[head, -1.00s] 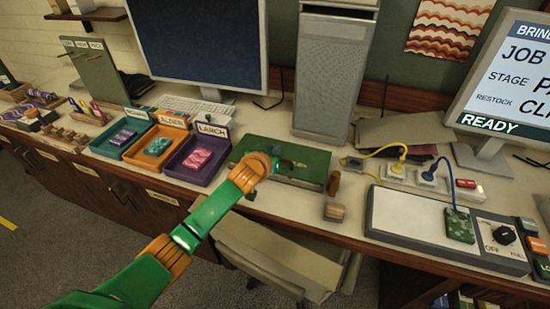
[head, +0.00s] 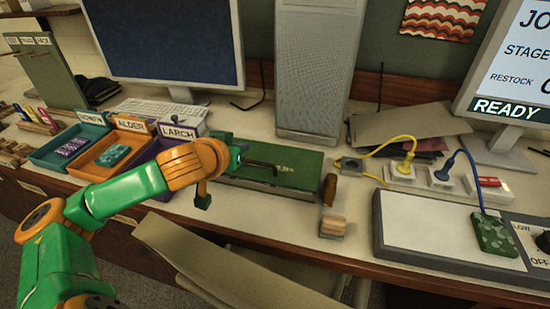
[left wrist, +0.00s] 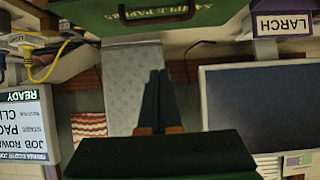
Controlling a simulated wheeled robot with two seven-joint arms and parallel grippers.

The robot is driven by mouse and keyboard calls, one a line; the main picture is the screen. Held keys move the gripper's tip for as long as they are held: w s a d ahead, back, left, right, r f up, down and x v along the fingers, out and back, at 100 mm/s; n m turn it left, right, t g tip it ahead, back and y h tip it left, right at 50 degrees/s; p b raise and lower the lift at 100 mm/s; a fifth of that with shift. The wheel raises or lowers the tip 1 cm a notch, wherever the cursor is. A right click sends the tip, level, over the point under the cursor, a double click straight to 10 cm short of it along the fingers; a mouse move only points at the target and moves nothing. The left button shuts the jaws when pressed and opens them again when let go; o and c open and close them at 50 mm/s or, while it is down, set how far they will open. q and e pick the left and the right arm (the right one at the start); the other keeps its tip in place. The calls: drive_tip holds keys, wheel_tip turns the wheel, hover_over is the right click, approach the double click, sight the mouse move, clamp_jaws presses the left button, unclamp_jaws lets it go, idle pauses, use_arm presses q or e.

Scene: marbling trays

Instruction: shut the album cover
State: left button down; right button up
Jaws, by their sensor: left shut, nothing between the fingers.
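The green album (head: 300,182) lies on the desk below the computer tower in the head view. Its cover looks flat or nearly flat, with pale lettering and a dark bar-like handle (head: 262,165) on top. The lettered cover (left wrist: 225,12) also shows at the top of the left wrist view. My left gripper (head: 238,158) is at the album's left end, partly hidden by my orange wrist. In the left wrist view its dark fingers (left wrist: 159,75) are together and empty, apart from the handle in the picture. My right gripper is not in view.
Purple LARCH (head: 178,134), orange ALDER (head: 130,123) and teal (head: 88,130) trays stand left of the album. A grey pad unit (head: 420,230) and cables lie farther right. A chair (head: 200,255) stands before the desk.

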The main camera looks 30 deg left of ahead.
use_arm(q)
drive_tip(key=w+p, duration=0.2)
hover_over(252, 175)
drive_tip(key=w, duration=0.1)
drive_tip(key=f, duration=0.4)
drive_tip(key=shift+w+a+f, duration=0.15)
drive_tip(key=shift+w+a, duration=0.05)
drive_tip(key=shift+s+d+f, duration=0.1)
drive_tip(key=shift+s+f, duration=0.1)
drive_tip(key=shift+f, duration=0.45)
drive_tip(key=shift+s+d+f, duration=0.1)
drive_tip(key=shift+s+f, duration=0.1)
drive_tip(key=shift+f, duration=0.4)
drive_tip(key=shift+s+f, duration=0.35)
drive_tip(key=shift+s, duration=0.05)
drive_tip(key=shift+w+f, duration=0.1)
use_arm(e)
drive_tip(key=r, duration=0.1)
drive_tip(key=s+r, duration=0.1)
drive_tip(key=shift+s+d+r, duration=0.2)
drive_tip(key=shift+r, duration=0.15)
use_arm(q)
drive_tip(key=shift+f, duration=0.1)
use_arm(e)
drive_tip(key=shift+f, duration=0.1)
